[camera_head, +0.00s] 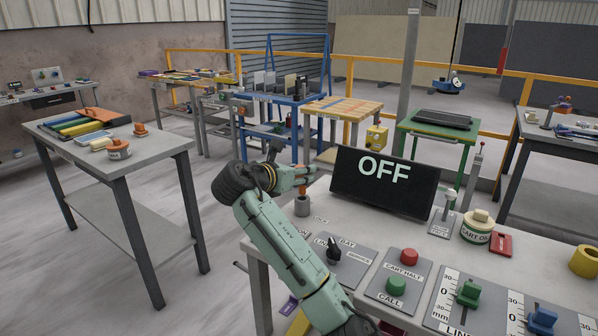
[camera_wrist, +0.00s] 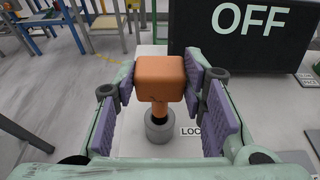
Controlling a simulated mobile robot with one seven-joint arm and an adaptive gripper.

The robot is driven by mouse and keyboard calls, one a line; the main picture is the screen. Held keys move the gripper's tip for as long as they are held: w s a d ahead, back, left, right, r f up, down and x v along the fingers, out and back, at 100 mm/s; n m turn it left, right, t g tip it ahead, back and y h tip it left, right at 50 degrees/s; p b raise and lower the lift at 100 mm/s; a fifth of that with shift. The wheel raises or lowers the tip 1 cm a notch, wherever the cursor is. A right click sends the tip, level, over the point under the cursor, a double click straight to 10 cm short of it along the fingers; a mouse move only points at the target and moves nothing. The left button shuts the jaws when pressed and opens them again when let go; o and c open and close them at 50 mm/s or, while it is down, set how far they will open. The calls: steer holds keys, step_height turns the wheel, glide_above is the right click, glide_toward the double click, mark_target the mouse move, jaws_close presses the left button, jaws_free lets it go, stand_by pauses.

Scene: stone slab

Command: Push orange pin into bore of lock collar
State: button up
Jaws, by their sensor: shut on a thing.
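The orange pin (camera_wrist: 160,78) has a block-shaped head and a narrower shaft. It stands upright in the wrist view, its shaft's lower end at the dark bore of the grey lock collar (camera_wrist: 158,132). How deep the shaft sits is hard to tell. My gripper (camera_wrist: 161,81) is shut on the pin's head, with a purple-padded finger on each side. In the head view my gripper (camera_head: 302,177) is at the slab's far left corner, with a bit of the orange pin (camera_head: 303,187) showing below it, above the grey collar (camera_head: 302,207). The label beside the collar is partly hidden.
A dark screen (camera_head: 385,185) reading OFF stands close to the right of the collar. A separate table (camera_head: 75,150) stands to the left.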

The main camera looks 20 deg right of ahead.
mark_target(300, 190)
steer(key=shift+f+b, duration=1.4)
steer(key=shift+f, duration=1.4)
steer(key=o, duration=1.4)
steer(key=shift+a, duration=0.15)
steer(key=v, duration=1.1)
steer(key=shift+s+a+r, duration=0.2)
steer(key=shift+s+a, duration=0.05)
steer(key=shift+s, duration=0.05)
